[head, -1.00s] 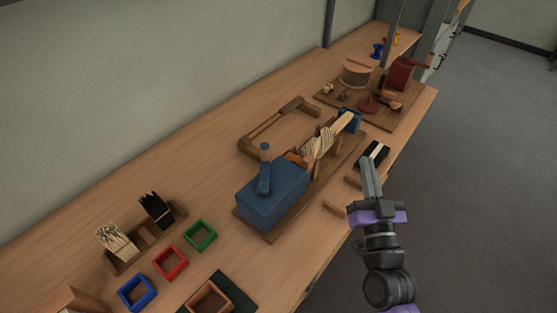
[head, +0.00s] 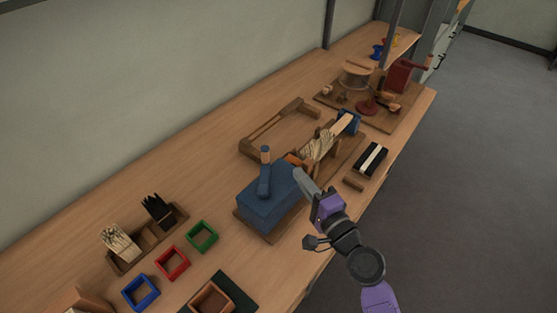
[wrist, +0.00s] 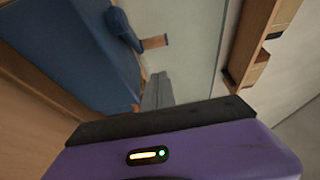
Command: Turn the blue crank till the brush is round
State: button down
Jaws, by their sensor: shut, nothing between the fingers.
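The blue crank (head: 265,176) stands on top of the blue box (head: 268,210), its arm topped by a wooden knob (head: 265,151). The brush (head: 318,147), pale bristles on a twisted stem, runs from the box's orange-brown front to a blue end block (head: 349,121). My gripper (head: 300,175) is shut and empty, at the right side of the box, apart from the crank. Its fingers cover part of the box's right end. In the wrist view, the gripper fingers (wrist: 157,92) are together, with the blue box (wrist: 75,45) at left and the crank (wrist: 122,28) with its knob beyond.
A wooden frame (head: 248,146) lies behind the brush. A black block with a white strip (head: 370,158) lies near the front edge. Red, green (head: 202,236) and blue trays and a bristle holder (head: 180,214) stand at left. Another machine (head: 404,75) stands at the far right.

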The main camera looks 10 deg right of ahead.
aim_at(269, 157)
jog(key=x, duration=0.3)
jog(key=shift+w+a+r, duration=0.15)
jog(key=shift+w, duration=0.15)
jog(key=w+a, duration=0.1)
jog(key=w+a+p, duration=0.1)
jog(key=shift+a+p, duration=0.3)
jog(key=shift+w+a, duration=0.25)
jog(key=shift+a, duration=0.15)
jog(key=shift+f, duration=0.25)
jog(key=y+b, duration=0.1)
jog(key=n+y+b, duration=0.1)
jog(key=b, duration=0.1)
jog(key=shift+w+a+f+g, duration=0.1)
jog(key=shift+w+f+g, duration=0.1)
jog(key=shift+w+g, duration=0.15)
jog(key=shift+a+r+n+g+y+b, duration=0.15)
jog(key=shift+n+g+y+b, duration=0.1)
jog(key=shift+n+y+b, duration=0.35)
jog(key=shift+a+r+n+g+y+b, duration=0.1)
jog(key=shift+n+g+y+b, duration=0.2)
jog(key=shift+b, duration=0.35)
jog(key=shift+y, duration=0.3)
jog(key=shift+s+d, duration=0.1)
jog(key=shift+d, duration=0.05)
